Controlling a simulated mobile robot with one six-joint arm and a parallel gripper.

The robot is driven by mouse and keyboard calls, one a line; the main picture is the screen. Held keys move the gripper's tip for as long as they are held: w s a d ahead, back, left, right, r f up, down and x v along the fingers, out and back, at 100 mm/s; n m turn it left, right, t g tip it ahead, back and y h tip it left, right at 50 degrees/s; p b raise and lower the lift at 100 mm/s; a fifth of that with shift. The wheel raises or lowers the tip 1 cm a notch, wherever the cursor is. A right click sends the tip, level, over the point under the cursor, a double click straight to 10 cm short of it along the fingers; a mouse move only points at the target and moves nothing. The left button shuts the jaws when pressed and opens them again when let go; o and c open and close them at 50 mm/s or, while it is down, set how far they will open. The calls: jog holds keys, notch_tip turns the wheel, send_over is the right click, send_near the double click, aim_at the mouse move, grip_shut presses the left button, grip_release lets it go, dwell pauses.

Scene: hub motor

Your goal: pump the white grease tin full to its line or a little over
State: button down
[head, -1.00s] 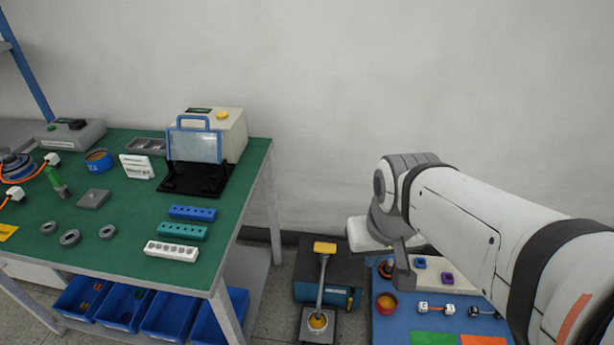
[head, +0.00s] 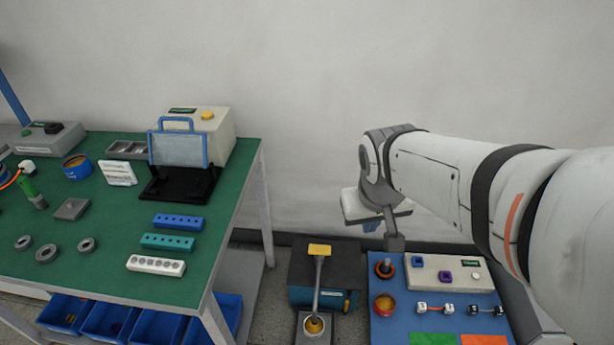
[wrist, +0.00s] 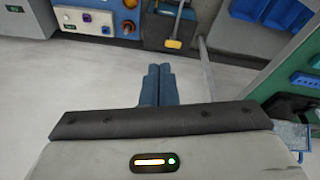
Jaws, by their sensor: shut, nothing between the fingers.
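A dark grease pump (head: 328,262) with a blue front stands low, between the green bench and the blue mat. It has a yellow pad (head: 319,250) on a long grey lever. At its front a small tin (head: 313,326) with yellow-orange contents sits on a grey plate; its wall colour and fill line are too small to tell. My gripper (head: 370,228) is above and right of the pump, partly hidden by my wrist. In the wrist view its blue fingers (wrist: 158,72) are together and empty. The pump's yellow pad (wrist: 173,43) shows beyond them.
The green bench (head: 110,225) at left holds bars, rings and a blue tin (head: 77,167). The blue mat (head: 395,330) at right holds a red tin (head: 385,304), a white panel (head: 445,273) and small parts. Blue bins (head: 110,320) sit under the bench.

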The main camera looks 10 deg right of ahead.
jog(key=w+d+f+n+t+h+b, duration=0.1)
jog(key=w+d+f+n+b, duration=0.3)
jog(key=w, duration=0.6)
jog(key=w+f+m+t+h+b, duration=0.1)
jog(key=w+f+t+b, duration=0.1)
jog(key=w+f, duration=0.5)
jog(key=n+t+y+b, duration=0.2)
jog(key=n+y+b, duration=0.5)
jog(key=n+b, duration=0.45)
send_over(322, 251)
notch_tip(322, 251, down, 43)
jog(key=shift+a+f+b, duration=0.1)
jog(key=shift+f+b, duration=0.2)
jog(key=shift+f, duration=0.15)
jog(key=shift+f, duration=0.1)
notch_tip(322, 251, down, 8)
jog(key=b, duration=0.6)
jog(key=shift+r+b, duration=0.25)
jog(key=shift+b, duration=0.05)
jog(key=shift+f+b, duration=0.3)
jog(key=shift+f, duration=0.25)
jog(key=shift+f, duration=0.1)
